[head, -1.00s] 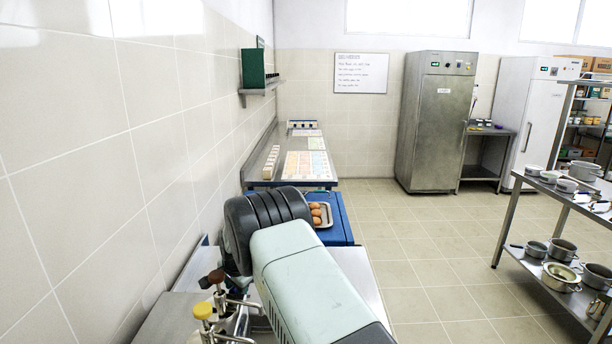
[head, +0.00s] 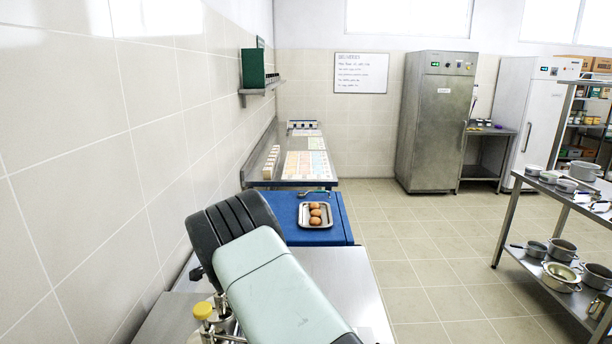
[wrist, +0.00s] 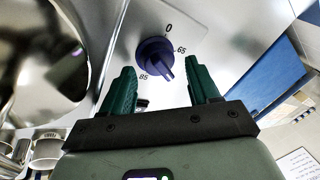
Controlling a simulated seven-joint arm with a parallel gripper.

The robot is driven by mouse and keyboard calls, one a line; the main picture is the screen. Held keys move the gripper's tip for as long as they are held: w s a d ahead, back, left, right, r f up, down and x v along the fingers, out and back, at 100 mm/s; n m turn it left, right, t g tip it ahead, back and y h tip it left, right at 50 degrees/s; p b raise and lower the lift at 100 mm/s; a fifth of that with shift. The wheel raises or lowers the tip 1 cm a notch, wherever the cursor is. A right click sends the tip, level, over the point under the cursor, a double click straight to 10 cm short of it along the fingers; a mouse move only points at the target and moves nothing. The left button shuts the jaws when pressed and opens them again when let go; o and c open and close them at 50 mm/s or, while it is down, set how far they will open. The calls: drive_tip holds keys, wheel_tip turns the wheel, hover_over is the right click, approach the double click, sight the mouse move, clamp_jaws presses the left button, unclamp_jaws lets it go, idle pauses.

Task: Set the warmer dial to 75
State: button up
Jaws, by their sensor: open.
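The warmer dial is a dark blue-purple knob (wrist: 155,54) on a pale metal panel (wrist: 200,22) in the wrist view. The marks 0, 65 and 85 show around it. The knob's raised ridge slants, and its lower end points down and slightly right, between the 65 and the 85. No 75 mark is readable. My gripper (wrist: 160,76) is open, with one green finger on each side of the knob, lower in the picture. The fingers look apart from the knob. In the head view my arm hides the gripper, and the dial is not visible.
A large shiny round metal surface (wrist: 35,55) is left of the panel. In the head view, a tray (head: 330,222) with several brown egg-like items stands on a blue surface (head: 285,235). A steel counter (head: 342,285) is in front.

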drive_tip(key=shift+r, duration=2.55)
drive_tip(key=shift+r, duration=0.15)
drive_tip(key=s+d+r+n, duration=0.1)
drive_tip(key=s+d+r, duration=0.4)
drive_tip(key=r, duration=0.4)
drive_tip(key=s+d+r+n, duration=0.2)
drive_tip(key=d+r, duration=0.5)
drive_tip(key=r, duration=0.3)
drive_tip(key=s+d+r+n, duration=0.1)
drive_tip(key=s+d+r, duration=0.3)
drive_tip(key=d+r, duration=0.4)
drive_tip(key=s+d+r+n, duration=0.1)
drive_tip(key=s+d+n, duration=0.1)
drive_tip(key=s, duration=0.8)
drive_tip(key=s+d+r+n+t, duration=0.1)
drive_tip(key=s+d, duration=0.4)
drive_tip(key=s, duration=0.5)
drive_tip(key=s+d+r+n, duration=0.2)
drive_tip(key=s+d+n, duration=0.1)
drive_tip(key=s, duration=0.7)
drive_tip(key=shift+s+d+r+n+t+h, duration=0.3)
drive_tip(key=shift+s+d+r+n, duration=0.1)
drive_tip(key=shift+d, duration=0.2)
